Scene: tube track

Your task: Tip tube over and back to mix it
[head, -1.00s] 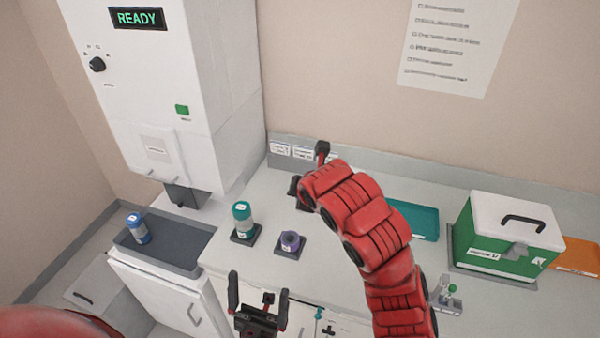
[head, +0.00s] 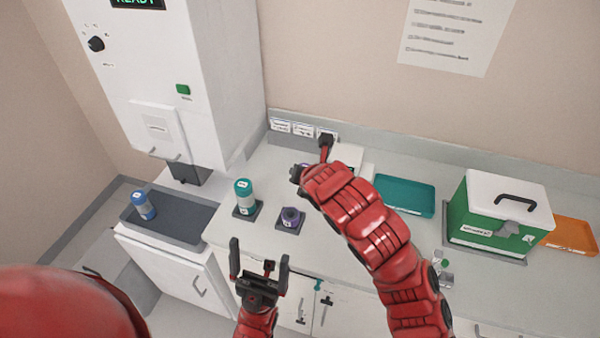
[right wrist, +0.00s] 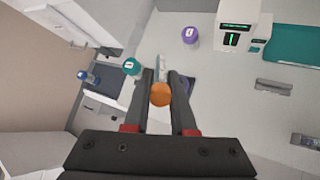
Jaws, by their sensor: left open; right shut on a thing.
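The orange-capped tube (right wrist: 160,95) is between the fingers of my right gripper (right wrist: 161,90) in the right wrist view. The gripper is shut on it.
A blue-capped jar (head: 144,204) is in the grey tray (head: 185,218) under the white machine (head: 180,80). A teal tray (head: 405,196), green box (head: 485,222) and orange tray (head: 570,236) stand right.

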